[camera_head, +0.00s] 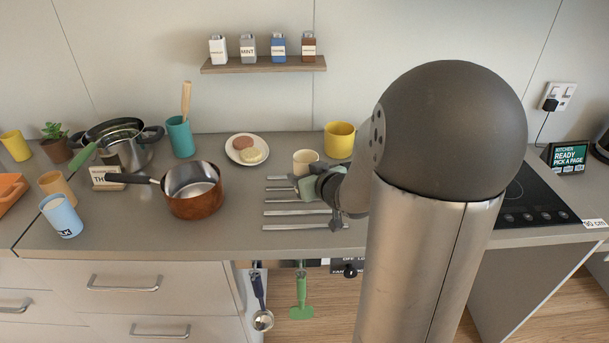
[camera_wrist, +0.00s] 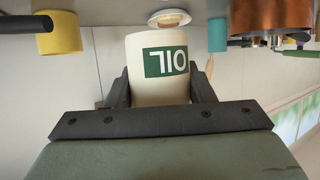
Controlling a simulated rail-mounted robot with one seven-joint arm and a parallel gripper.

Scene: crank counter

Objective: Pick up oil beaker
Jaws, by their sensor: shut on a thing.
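The oil beaker is a cream cylinder with a green label reading OIL, seen upside down in the wrist view (camera_wrist: 155,90). It sits between the two dark fingers of my gripper (camera_wrist: 160,88), which are shut on its sides. In the head view the cream beaker (camera_head: 306,160) shows behind my gripper (camera_head: 308,182), near the metal strips on the counter. My arm covers part of the area to its right. Whether the beaker touches the counter cannot be told.
A yellow cup (camera_head: 340,140) stands just behind the beaker. A plate with food (camera_head: 247,150), a copper pan (camera_head: 194,190) and a teal holder (camera_head: 180,137) stand to the left. Metal strips (camera_head: 297,212) lie in front. A black hob (camera_head: 535,200) is at right.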

